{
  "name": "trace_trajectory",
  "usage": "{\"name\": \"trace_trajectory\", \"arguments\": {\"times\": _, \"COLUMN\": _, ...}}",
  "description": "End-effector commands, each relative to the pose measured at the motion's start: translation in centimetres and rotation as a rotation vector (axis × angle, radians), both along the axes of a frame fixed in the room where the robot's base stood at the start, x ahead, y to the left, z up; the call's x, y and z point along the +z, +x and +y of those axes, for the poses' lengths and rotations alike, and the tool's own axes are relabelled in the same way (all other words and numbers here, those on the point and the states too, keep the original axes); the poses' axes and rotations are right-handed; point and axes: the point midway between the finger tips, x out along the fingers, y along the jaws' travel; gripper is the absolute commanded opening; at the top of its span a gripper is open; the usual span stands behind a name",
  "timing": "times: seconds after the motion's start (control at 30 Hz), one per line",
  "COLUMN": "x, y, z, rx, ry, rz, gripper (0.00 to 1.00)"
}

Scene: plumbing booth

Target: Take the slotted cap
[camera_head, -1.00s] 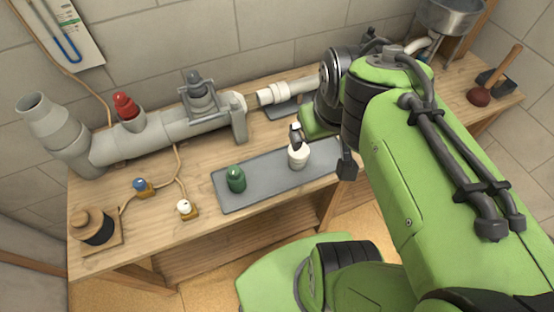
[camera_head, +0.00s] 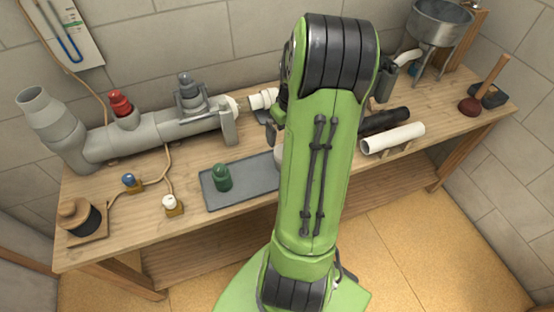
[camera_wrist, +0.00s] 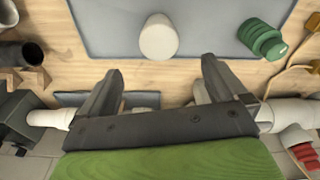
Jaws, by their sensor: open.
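A white rounded cap (camera_wrist: 158,37) stands on the grey mat (camera_wrist: 205,25), beyond my fingertips and between their lines in the wrist view. In the head view my arm hides most of it. A green ridged cap (camera_head: 222,177) stands on the mat's left part and also shows in the wrist view (camera_wrist: 262,38). I cannot make out a slot on either cap. My gripper (camera_wrist: 162,68) is open, with nothing between its fingers; my arm hides it in the head view.
A grey pipe assembly (camera_head: 150,135) with a red cap (camera_head: 121,103) runs along the back left. Blue (camera_head: 129,180) and white (camera_head: 169,202) knobs sit at the front left. A white pipe (camera_head: 393,138), a plunger (camera_head: 484,88) and a metal funnel (camera_head: 440,20) are on the right.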

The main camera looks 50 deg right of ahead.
Motion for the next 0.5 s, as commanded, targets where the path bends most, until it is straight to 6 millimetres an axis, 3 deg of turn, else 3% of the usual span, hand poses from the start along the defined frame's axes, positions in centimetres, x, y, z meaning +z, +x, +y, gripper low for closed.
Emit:
{"name": "trace_trajectory", "arguments": {"times": 0.03, "x": -1.8, "y": 0.1, "z": 0.1, "rx": 0.002, "ry": 0.006, "rz": 0.002, "gripper": 0.99}}
{"name": "trace_trajectory", "arguments": {"times": 0.2, "x": -5.8, "y": 0.6, "z": -0.1, "rx": 0.002, "ry": 0.005, "rz": 0.002, "gripper": 0.99}}
{"name": "trace_trajectory", "arguments": {"times": 0.37, "x": -7.5, "y": 0.9, "z": -0.2, "rx": 0.001, "ry": 0.001, "rz": 0.001, "gripper": 0.99}}
{"name": "trace_trajectory", "arguments": {"times": 0.5, "x": -10.2, "y": 1.1, "z": -0.4, "rx": 0.000, "ry": 0.005, "rz": 0.002, "gripper": 0.99}}
